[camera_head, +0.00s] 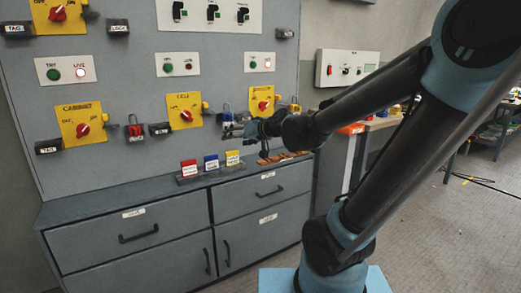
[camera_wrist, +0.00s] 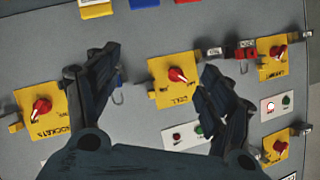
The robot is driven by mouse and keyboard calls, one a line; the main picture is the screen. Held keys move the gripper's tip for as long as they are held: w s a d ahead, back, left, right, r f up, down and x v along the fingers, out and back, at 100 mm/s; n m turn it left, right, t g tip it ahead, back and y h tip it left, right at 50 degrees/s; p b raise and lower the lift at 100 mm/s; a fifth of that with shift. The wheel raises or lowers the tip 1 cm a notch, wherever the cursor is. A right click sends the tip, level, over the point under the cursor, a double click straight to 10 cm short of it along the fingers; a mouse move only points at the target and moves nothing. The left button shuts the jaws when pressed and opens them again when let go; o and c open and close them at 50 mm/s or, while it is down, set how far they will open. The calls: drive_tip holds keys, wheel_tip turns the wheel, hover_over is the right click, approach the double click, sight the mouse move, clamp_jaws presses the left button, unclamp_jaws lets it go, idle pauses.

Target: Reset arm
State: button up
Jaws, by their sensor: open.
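My gripper (camera_head: 236,130) is at the end of my arm, in front of the grey panel board (camera_head: 130,70) and above the cabinet top in the head view. In the wrist view my gripper (camera_wrist: 157,64) has its two dark fingers spread wide with nothing between them. A yellow panel with a red knob, marked CELL (camera_wrist: 170,88), shows behind the gap between the fingers. I cannot tell the exact distance from the fingers to the board. My arm reaches in from the right of the head view.
The yellow CABINET panel (camera_head: 81,123) and red, blue and yellow cards (camera_head: 211,162) in a rack are left of my gripper. A grey drawer cabinet (camera_head: 165,232) stands below. A grey wall box (camera_head: 347,68) and workbench (camera_head: 384,121) are right. Open floor (camera_head: 440,225) lies at right.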

drive_tip(key=s+d+f+m+g+h, duration=0.1)
drive_tip(key=s+d+f+g+h, duration=0.1)
drive_tip(key=s+d+f, duration=0.4)
drive_tip(key=s+d+f+m+g+h, duration=0.1)
drive_tip(key=s+d+f+h, duration=0.3)
drive_tip(key=s+d, duration=0.5)
drive_tip(key=s+d+f+m+g+h, duration=0.2)
drive_tip(key=s+d+f+g+h, duration=0.2)
drive_tip(key=d, duration=0.9)
drive_tip(key=s+f, duration=0.3)
drive_tip(key=f, duration=0.1)
drive_tip(key=shift+s+f, duration=0.35)
drive_tip(key=shift+s, duration=0.05)
drive_tip(key=shift+w+f, duration=0.2)
drive_tip(key=shift+w, duration=0.25)
